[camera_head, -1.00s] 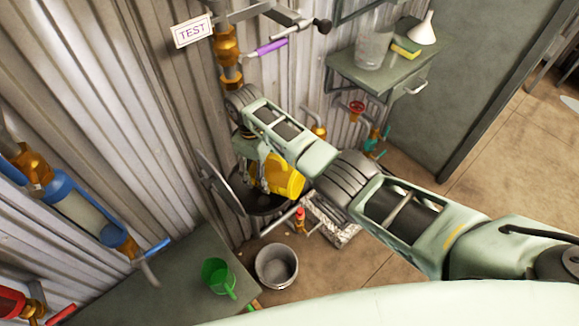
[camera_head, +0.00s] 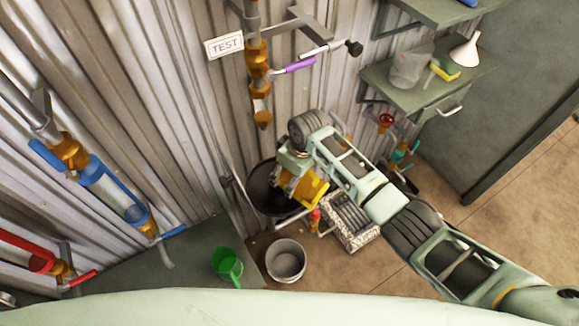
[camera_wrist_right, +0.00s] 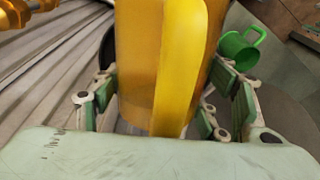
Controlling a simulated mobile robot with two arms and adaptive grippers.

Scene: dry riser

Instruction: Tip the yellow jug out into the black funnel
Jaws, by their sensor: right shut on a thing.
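The yellow jug (camera_head: 310,190) is held by my right gripper (camera_head: 293,168), partly hidden behind the gripper and wrist. In the right wrist view the jug (camera_wrist_right: 135,70) fills the middle, its handle facing the camera, with the fingers (camera_wrist_right: 160,105) on both sides. The black funnel (camera_head: 262,198) is a wide dark bowl by the corrugated wall. In the head view the jug overlaps its right side; I cannot tell the height between them. The jug's tilt and contents are unclear. My left gripper is not in view.
A grey bucket (camera_head: 286,262) stands in front of the funnel. A green jug (camera_head: 227,265) is on the green bench (camera_head: 185,262). A red-handled valve (camera_head: 315,219) and a speckled box with a grate (camera_head: 362,240) are close to the right. Pipes line the wall.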

